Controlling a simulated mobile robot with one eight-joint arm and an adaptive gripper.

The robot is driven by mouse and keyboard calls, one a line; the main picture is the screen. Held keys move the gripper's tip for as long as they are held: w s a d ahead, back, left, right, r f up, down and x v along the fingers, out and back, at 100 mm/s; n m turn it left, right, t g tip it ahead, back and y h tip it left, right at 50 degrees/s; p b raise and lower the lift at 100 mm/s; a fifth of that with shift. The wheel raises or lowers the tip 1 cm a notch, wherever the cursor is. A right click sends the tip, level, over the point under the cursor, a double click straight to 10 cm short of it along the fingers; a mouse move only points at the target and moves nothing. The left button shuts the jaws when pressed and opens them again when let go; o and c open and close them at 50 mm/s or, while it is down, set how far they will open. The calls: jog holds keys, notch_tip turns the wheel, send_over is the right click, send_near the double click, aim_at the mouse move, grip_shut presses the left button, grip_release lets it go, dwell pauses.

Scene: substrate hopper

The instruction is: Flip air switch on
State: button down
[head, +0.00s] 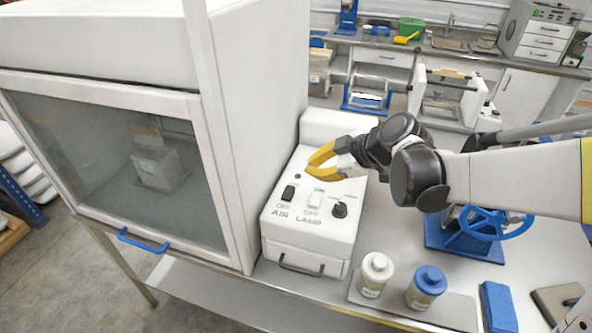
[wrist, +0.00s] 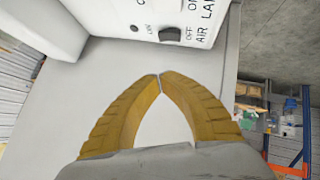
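The white control box (head: 308,215) stands beside the hood and carries a black rocker switch (head: 289,193) labelled AIR. That black switch also shows in the wrist view (wrist: 170,36), with OFF printed beside it. I cannot tell which way it is tipped. A white rocker (head: 315,199) labelled LAMP and a black knob (head: 340,210) sit to its right. My gripper (head: 309,164), with yellow fingers, is over the rear part of the box in the head view, apart from the switch. In the wrist view its fingertips (wrist: 159,76) meet, with nothing between them.
The glass-fronted hood (head: 250,110) rises directly left of the box. Two bottles, white (head: 376,272) and blue-capped (head: 427,285), stand on a tray in front. A blue handwheel device (head: 470,235) is to the right, partly behind my arm.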

jog(key=b, duration=0.2)
send_over(292, 187)
jog(key=s, duration=0.2)
notch_tip(292, 187, down, 6)
jog(key=shift+w+a+f, duration=0.1)
jog(key=shift+w, duration=0.05)
jog(key=f, duration=0.1)
jog(key=w+f, duration=0.1)
jog(key=f, duration=0.1)
jog(key=shift+w+f+b, duration=0.1)
jog(key=shift+w+b, duration=0.1)
jog(key=shift+b, duration=0.2)
jog(key=shift+w+f, duration=0.15)
jog(key=shift+f, duration=0.25)
